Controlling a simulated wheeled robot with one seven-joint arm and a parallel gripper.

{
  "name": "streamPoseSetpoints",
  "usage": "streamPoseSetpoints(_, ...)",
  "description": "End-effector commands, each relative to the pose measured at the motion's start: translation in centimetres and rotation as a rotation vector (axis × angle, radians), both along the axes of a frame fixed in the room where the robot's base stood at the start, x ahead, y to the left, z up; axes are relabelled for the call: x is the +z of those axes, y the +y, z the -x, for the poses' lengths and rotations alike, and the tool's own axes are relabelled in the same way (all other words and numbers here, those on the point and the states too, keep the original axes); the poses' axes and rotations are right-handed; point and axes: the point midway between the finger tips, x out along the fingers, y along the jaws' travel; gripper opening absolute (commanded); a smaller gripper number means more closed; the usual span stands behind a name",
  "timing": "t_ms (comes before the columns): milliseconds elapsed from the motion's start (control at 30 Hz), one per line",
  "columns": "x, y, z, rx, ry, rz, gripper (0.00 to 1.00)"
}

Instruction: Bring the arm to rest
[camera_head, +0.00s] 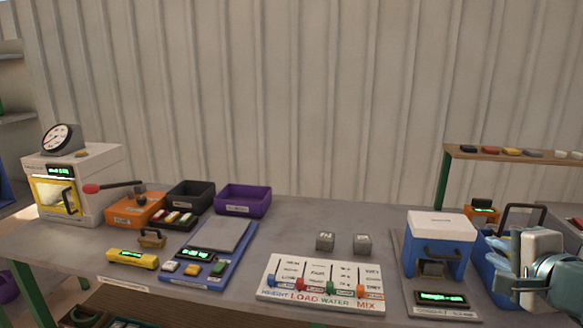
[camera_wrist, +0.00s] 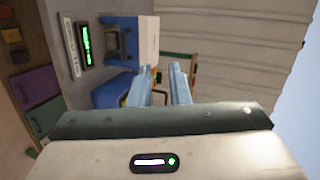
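My gripper (camera_head: 512,280) is at the far right of the head view, in front of a blue bin (camera_head: 492,284) and right of the blue and white block press (camera_head: 440,245). In the wrist view its two pale blue fingers (camera_wrist: 161,86) stand apart with a gap between them and nothing in it. The press shows beyond the fingers in the wrist view (camera_wrist: 122,45), its green display to the left.
The table (camera_head: 300,215) also carries a panel with coloured sliders (camera_head: 318,280), two grey blocks (camera_head: 344,242), a blue scale (camera_head: 208,255), orange, black and purple bins (camera_head: 243,200), and a white oven (camera_head: 75,185). A shelf (camera_head: 510,157) with coloured samples stands behind right.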

Motion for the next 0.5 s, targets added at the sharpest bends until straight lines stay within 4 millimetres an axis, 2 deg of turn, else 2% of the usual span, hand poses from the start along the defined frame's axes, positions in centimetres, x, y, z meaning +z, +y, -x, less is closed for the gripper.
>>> streamPoseSetpoints(167,-2.4,4.2,-1.0,0.149,0.106,0.046,0.17)
streamPoseSetpoints(300,-5.0,8.3,-1.3,0.304,0.217,0.105,0.17)
streamPoseSetpoints(400,-7.5,11.9,-0.9,0.454,0.323,0.178,0.17)
streamPoseSetpoints(500,-10.2,15.8,0.3,0.633,0.446,0.285,0.17)
